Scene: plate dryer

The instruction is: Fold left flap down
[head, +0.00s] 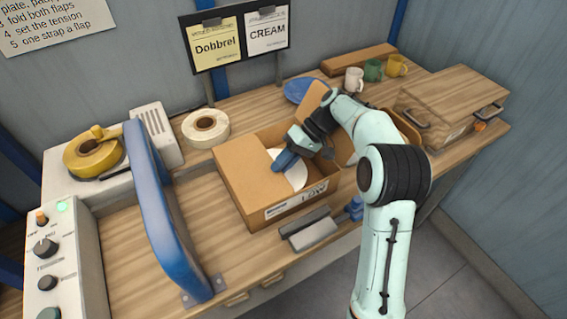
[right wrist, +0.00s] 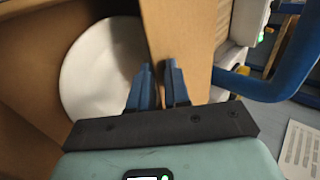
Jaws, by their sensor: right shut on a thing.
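An open cardboard box (head: 318,203) stands on the bench with a white plate (head: 297,176) inside it. The plate also shows in the right wrist view (right wrist: 95,75). The left flap (head: 243,182) is a tan panel along the box's left side, and its exact tilt is hard to tell. My right gripper (head: 284,160) reaches over the box from the right. Its blue fingers are shut on the left flap near its inner edge, with one finger on each side of the cardboard in the right wrist view (right wrist: 158,80). My left gripper is out of view.
A blue arch (head: 160,210) stands left of the box, near a yellow tape roll (head: 93,152) and a white roll (head: 206,127). A dark-handled tool (head: 308,230) lies before the box. Mugs (head: 372,70) and a blue plate (head: 302,90) stand behind.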

